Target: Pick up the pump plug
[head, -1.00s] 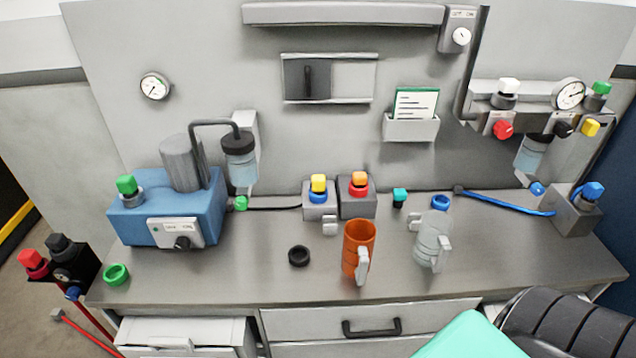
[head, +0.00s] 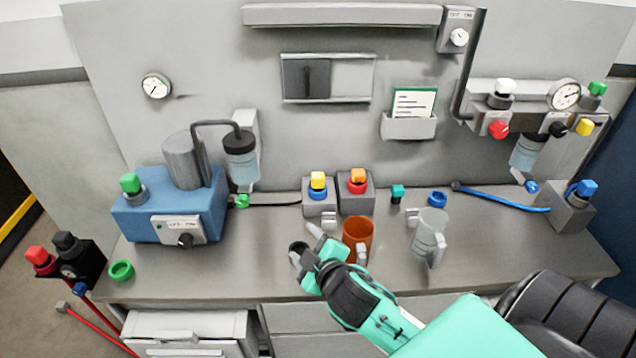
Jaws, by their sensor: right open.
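No label marks the pump plug, so I cannot tell which coloured piece it is. The blue pump box (head: 135,217) stands at the left of the bench with a green cap (head: 130,183) on top. A green fitting (head: 242,201) at its right side joins a black cord. The cord runs to two grey blocks, one with a yellow-topped plug (head: 318,181), one with an orange-topped plug (head: 358,176). My right gripper (head: 304,243) is open by the black ring (head: 298,247), left of the orange mug, partly covering the ring. My left gripper is not in view.
The orange mug (head: 358,232) stands close to the right of my right gripper. A clear mug (head: 429,228) stands further right. A teal piece (head: 397,192) and a blue ring (head: 437,198) sit behind. A green ring (head: 121,270) lies front left. Bench between pump and black ring is clear.

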